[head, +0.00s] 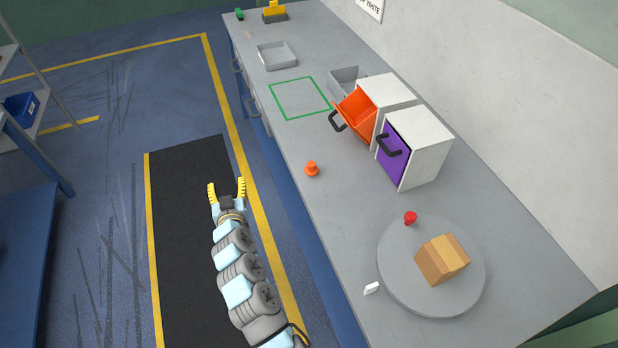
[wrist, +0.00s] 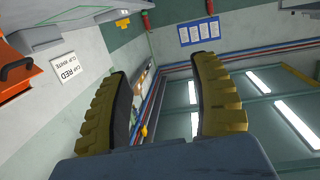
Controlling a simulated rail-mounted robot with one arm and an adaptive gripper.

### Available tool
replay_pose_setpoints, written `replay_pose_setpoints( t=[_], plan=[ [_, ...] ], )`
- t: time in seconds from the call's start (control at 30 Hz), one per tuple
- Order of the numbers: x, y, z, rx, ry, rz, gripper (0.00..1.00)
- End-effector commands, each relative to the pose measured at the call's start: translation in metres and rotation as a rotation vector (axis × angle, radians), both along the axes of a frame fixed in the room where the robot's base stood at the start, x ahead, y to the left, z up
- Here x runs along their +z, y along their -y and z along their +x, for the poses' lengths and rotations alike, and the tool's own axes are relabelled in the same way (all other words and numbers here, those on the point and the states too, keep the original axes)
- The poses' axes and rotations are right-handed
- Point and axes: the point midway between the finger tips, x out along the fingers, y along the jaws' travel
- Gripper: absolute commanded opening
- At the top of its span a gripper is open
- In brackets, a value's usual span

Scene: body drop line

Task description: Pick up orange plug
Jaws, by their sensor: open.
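The orange plug (head: 311,169) stands on the grey workbench (head: 330,215), near its left edge in the head view, below the cabinet with the orange drawer. My gripper (head: 227,184) is open and empty, its yellow fingers spread apart. It is left of the bench edge in the head view, apart from the plug. In the wrist view my gripper (wrist: 165,95) also shows open, with nothing between the fingers. The plug does not show in the wrist view, which looks toward the walls and ceiling lights.
An open orange drawer (head: 356,108) and a closed purple drawer (head: 393,153) are right of the plug. A round grey plate (head: 400,285) holds a wooden block (head: 442,259) and a red plug (head: 410,218). A white piece (head: 371,288) lies beside it. A green square (head: 300,98) marks the bench.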

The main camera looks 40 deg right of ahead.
Motion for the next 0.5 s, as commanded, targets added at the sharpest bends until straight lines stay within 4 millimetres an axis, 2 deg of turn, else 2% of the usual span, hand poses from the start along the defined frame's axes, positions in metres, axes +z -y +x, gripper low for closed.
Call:
replay_pose_setpoints(
  t=[0.03, 0.17, 0.3, 0.4, 0.5],
  plan=[
    [-0.012, 0.018, 0.0, -0.057, -0.026, 0.012, 0.63],
    [-0.026, 0.065, -0.011, -0.228, -0.097, 0.059, 0.63],
    [-0.037, 0.111, -0.033, -0.424, -0.156, 0.116, 0.63],
    [-0.04, 0.135, -0.05, -0.542, -0.179, 0.154, 0.63],
    [-0.043, 0.151, -0.065, -0.631, -0.196, 0.186, 0.63]
  ],
)
